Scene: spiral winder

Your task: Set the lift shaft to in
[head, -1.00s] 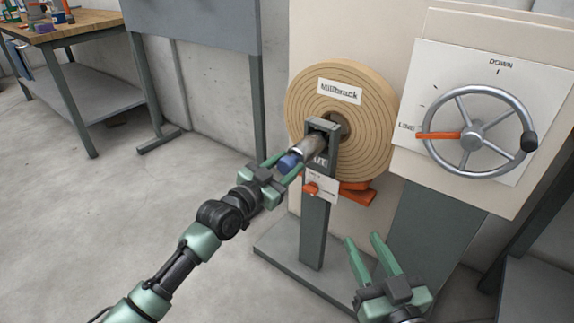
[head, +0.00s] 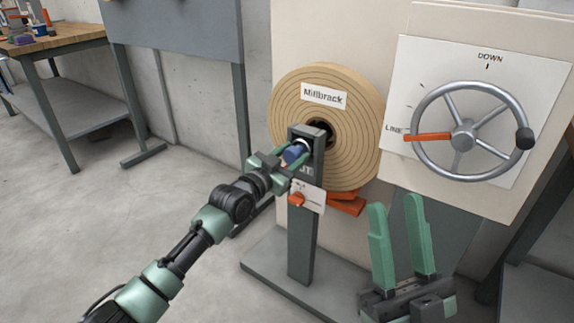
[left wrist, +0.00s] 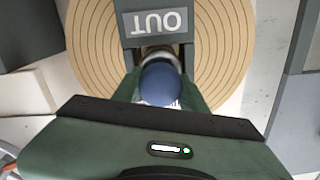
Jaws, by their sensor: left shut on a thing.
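The lift shaft is a silver rod with a blue end (head: 294,153), set through the top of a dark grey post (head: 304,235). My left gripper (head: 284,158) is shut on the blue end, close to the post. In the left wrist view the blue end (left wrist: 160,84) sits between the fingers, with a short bit of silver rod behind it. An OUT sign (left wrist: 157,22) shows upside down there. The shaft's far end is hidden. My right gripper (head: 396,203) is open and empty, low in front of the panel.
A wound roll (head: 350,110) labelled Millbrack stands behind the post. An orange knob (head: 296,199) on a small white plate is below the shaft. A handwheel (head: 463,140) with an orange pointer toward LINE is at right. A workbench (head: 50,45) stands at left; the floor between is clear.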

